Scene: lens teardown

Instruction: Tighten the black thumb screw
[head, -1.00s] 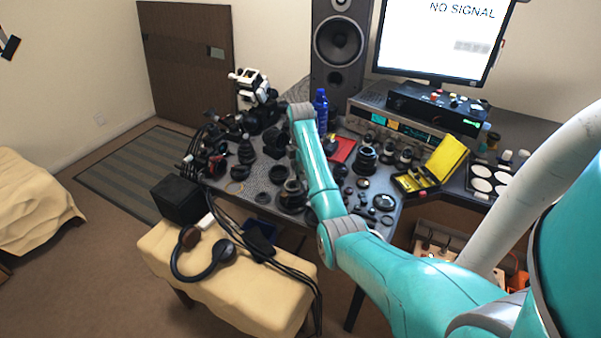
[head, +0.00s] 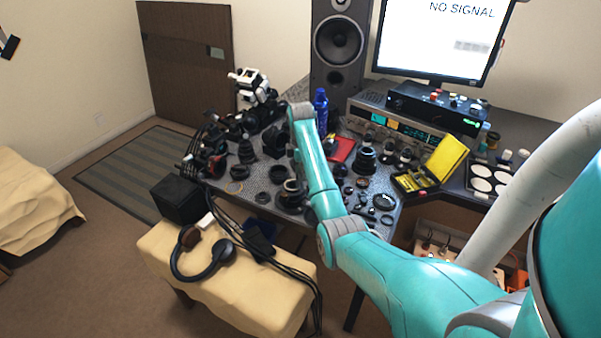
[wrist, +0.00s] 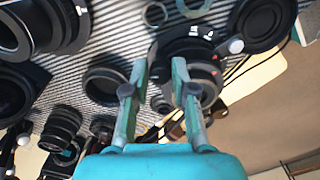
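In the wrist view my gripper (wrist: 160,72) has two teal fingers apart, with a gap between them and nothing visibly held. Just beyond the fingers is a black lens body (wrist: 192,58) with an orange-red ring, partly covered by the right finger. A small dark round part (wrist: 160,103) shows low between the fingers. I cannot tell whether it is the black thumb screw; I cannot pick that screw out for certain in either view. In the head view my teal arm reaches over the desk (head: 262,180), and the gripper is mostly hidden behind it.
Lens barrels and rings crowd the desk around the fingers, including a black ring (wrist: 103,82) and a large lens (wrist: 35,25). A blue bottle (head: 320,108), yellow case (head: 447,158) and speaker (head: 340,45) stand behind. A bench (head: 255,295) with headphones is in front.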

